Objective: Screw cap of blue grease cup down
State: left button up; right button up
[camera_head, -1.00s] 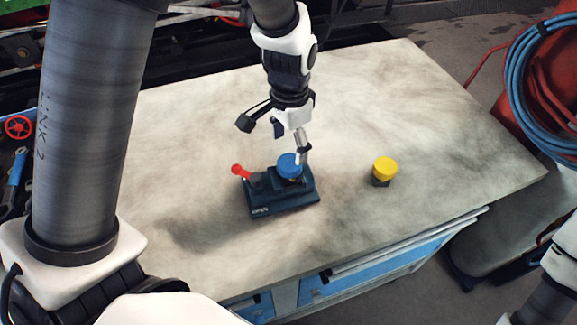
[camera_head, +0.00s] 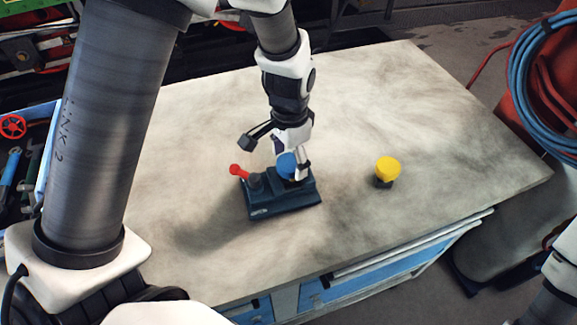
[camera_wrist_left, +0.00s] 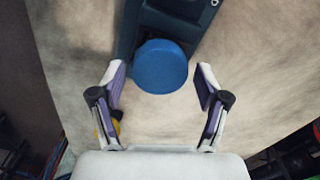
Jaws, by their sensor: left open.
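The blue grease cup (camera_head: 287,164) stands on a dark blue-grey block (camera_head: 283,208) on the table, its round blue cap facing up. In the left wrist view the cap (camera_wrist_left: 161,66) is between the fingers and a little beyond their tips, with a gap on each side. My left gripper (camera_head: 288,172) is open and comes down over the cap from above. In the left wrist view its two fingers (camera_wrist_left: 161,84) are spread apart. A red-knobbed lever (camera_head: 238,171) sticks up from the block's left end. My right gripper is not in view; only part of that arm shows at lower right.
A yellow-capped cup (camera_head: 386,171) stands alone on the table right of the block. The pale stained tabletop (camera_head: 430,120) is otherwise clear. Blue drawers (camera_head: 345,284) are under its front edge. A blue hose coil (camera_head: 545,95) hangs at the right.

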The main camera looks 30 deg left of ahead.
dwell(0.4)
pick_arm(q)
jog(key=shift+p, duration=0.35)
jog(key=c, duration=1.1)
jog(key=o, duration=1.5)
